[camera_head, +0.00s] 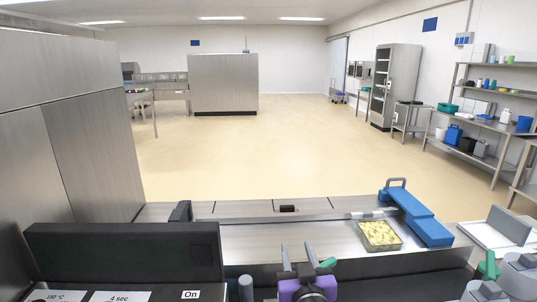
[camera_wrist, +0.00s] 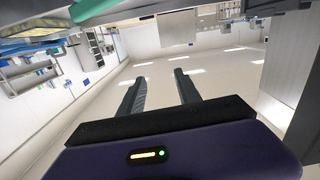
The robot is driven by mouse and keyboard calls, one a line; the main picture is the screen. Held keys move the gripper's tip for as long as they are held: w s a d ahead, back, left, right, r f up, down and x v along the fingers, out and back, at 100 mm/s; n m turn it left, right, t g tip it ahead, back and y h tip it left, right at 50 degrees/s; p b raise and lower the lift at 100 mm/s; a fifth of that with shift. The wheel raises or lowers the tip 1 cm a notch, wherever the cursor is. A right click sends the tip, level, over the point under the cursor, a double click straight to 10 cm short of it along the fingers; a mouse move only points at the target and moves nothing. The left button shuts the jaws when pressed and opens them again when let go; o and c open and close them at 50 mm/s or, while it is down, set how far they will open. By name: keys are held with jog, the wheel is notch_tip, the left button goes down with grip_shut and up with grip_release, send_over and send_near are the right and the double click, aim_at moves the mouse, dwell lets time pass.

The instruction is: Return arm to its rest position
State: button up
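My gripper (camera_head: 299,255) shows at the bottom middle of the head view, its purple body low and its two grey fingers pointing up and away. The fingers are apart with nothing between them. In the wrist view my gripper (camera_wrist: 159,80) is open and empty, and the room behind it appears upside down. A clear tray of pale yellow food (camera_head: 379,235) sits on the steel worktop, right of and beyond my gripper. Most of my arm is out of view.
A black-topped machine (camera_head: 125,250) with "150 °C", "4 sec" and "On" labels stands at front left. A blue handled part (camera_head: 418,218) lies right of the tray. The floor (camera_head: 250,150) beyond the worktop is clear.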

jog(key=s+d+f+g, duration=0.1)
jog(key=s+d, duration=0.3)
jog(key=s, duration=1.2)
jog(key=s+d+f+m+p, duration=0.1)
jog(key=s+d+f, duration=0.2)
jog(key=s, duration=1.4)
jog(key=s+d+f+g+h+p, duration=0.1)
jog(key=s+d, duration=0.5)
jog(key=s, duration=1.1)
jog(key=shift+f+g, duration=0.3)
jog(key=shift+f, duration=0.2)
jog(key=shift+d, duration=0.1)
